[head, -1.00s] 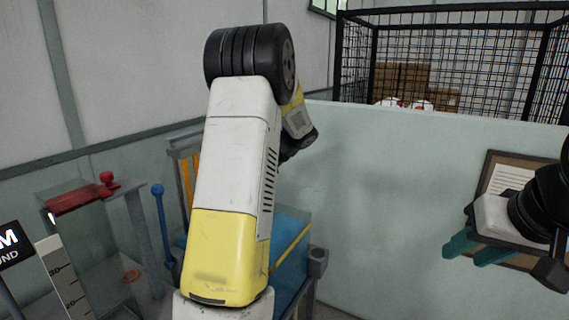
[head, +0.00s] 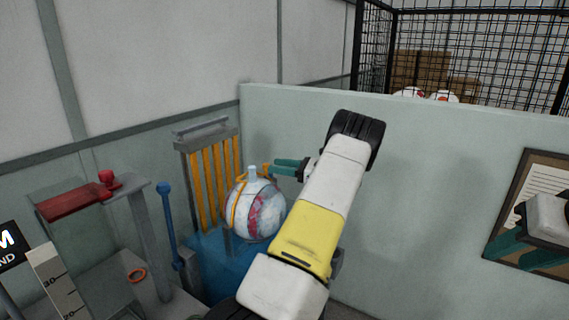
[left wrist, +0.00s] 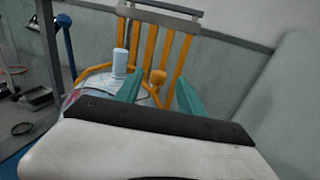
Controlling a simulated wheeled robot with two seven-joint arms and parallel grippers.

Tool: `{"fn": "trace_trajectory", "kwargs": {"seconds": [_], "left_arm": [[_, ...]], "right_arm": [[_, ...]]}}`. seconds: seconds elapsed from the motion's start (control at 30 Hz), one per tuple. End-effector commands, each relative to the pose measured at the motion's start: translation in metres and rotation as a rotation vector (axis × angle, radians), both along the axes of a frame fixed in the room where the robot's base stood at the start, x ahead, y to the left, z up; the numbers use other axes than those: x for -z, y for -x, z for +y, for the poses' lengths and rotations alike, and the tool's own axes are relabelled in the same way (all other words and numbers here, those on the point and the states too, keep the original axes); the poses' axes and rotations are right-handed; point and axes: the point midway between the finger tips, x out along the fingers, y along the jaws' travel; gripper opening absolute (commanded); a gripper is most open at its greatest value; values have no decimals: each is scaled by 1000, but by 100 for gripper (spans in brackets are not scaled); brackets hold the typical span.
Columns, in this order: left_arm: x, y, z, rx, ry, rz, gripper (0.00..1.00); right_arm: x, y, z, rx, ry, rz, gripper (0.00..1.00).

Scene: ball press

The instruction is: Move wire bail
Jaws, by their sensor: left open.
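A round white ball-shaped vessel (head: 262,214) with pink and blue marks sits on a blue base, with a pale stopper or neck on top. An orange wire bail (head: 235,202) runs over its left side, and an orange knob (head: 266,168) stands by the neck. My left gripper (head: 284,168) is open just right of the knob. In the left wrist view, the knob (left wrist: 158,76) shows between and beyond the teal fingers (left wrist: 160,95); I cannot tell whether they touch it. The wrist housing hides most of the vessel there. My right gripper (head: 520,250) is open and empty at the right edge.
An orange-barred rack (head: 215,175) stands behind the vessel. A blue lever (head: 166,225) and a red-topped press frame (head: 75,198) stand at left. A pale partition (head: 420,150) runs behind my arm, with a clipboard (head: 512,190) at right.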

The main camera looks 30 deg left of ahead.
Motion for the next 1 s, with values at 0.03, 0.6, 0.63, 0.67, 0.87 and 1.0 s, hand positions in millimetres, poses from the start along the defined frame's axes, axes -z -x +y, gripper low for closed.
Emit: {"fn": "trace_trajectory", "kwargs": {"seconds": [0.03, 0.6, 0.63, 0.67, 0.87, 1.0], "left_arm": [[0, 1, 5, -2, -2, 1, 46], [0, 14, 74, -2, 0, 0, 46], [0, 14, 74, -1, 0, 0, 46], [0, 14, 75, -1, 0, 0, 46], [0, 14, 75, -1, 1, 0, 46], [0, 14, 75, -1, 1, -1, 19]], "right_arm": [[0, 0, 0, 0, 0, 0, 38], [0, 0, 0, 0, 0, 0, 38], [0, 0, 0, 0, 0, 0, 38], [0, 0, 0, 0, 0, 0, 38], [0, 0, 0, 0, 0, 0, 38], [0, 0, 0, 0, 0, 0, 38]]}}
